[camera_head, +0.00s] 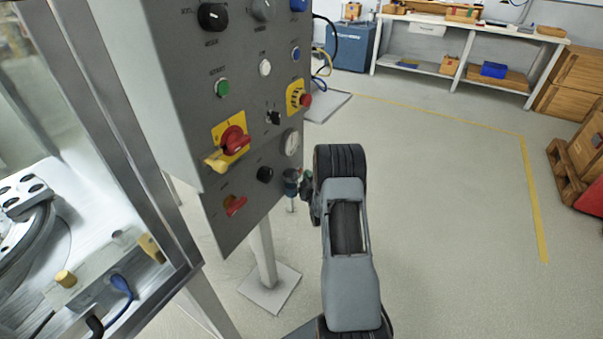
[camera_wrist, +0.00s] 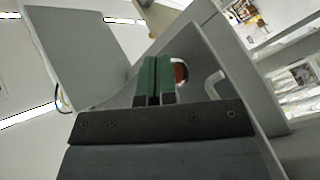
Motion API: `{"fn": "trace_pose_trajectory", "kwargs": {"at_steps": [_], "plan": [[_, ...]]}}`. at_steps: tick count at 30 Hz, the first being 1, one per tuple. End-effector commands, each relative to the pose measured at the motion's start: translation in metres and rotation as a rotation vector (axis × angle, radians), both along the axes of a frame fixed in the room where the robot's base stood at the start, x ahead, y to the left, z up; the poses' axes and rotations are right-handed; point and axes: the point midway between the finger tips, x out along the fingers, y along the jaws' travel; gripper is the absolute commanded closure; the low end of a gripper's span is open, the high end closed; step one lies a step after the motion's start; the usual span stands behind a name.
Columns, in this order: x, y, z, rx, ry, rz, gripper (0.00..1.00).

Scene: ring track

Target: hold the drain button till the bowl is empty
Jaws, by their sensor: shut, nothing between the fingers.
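A grey control panel (camera_head: 185,110) carries several knobs and buttons. They include a green button (camera_head: 222,88), a white button (camera_head: 265,67), blue buttons (camera_head: 296,53) and a red mushroom button (camera_head: 305,99). I cannot read which one is the drain button. My gripper (camera_head: 306,184) is at the panel's lower right edge, mostly hidden by my arm. In the wrist view its green fingers (camera_wrist: 154,80) are shut and empty in front of a grey surface. A round orange-red part (camera_wrist: 181,72) shows just behind them; contact cannot be told. I cannot clearly make out the bowl.
A framed machine (camera_head: 165,215) with a round metal part (camera_head: 25,200) stands at the left. A post on a base plate (camera_head: 270,288) is below the panel. The floor to the right is clear up to a pallet (camera_head: 568,178). A workbench (camera_head: 470,25) stands at the back.

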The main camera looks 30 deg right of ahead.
Motion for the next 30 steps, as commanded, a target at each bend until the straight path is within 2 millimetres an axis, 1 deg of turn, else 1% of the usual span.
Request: {"fn": "trace_pose_trajectory", "kwargs": {"at_steps": [18, 30], "plan": [[0.01, 0.009, 0.001, -0.002, -0.002, 0.012, 1.0], [0.012, 0.012, 0.003, -0.002, -0.006, 0.02, 1.0]]}}
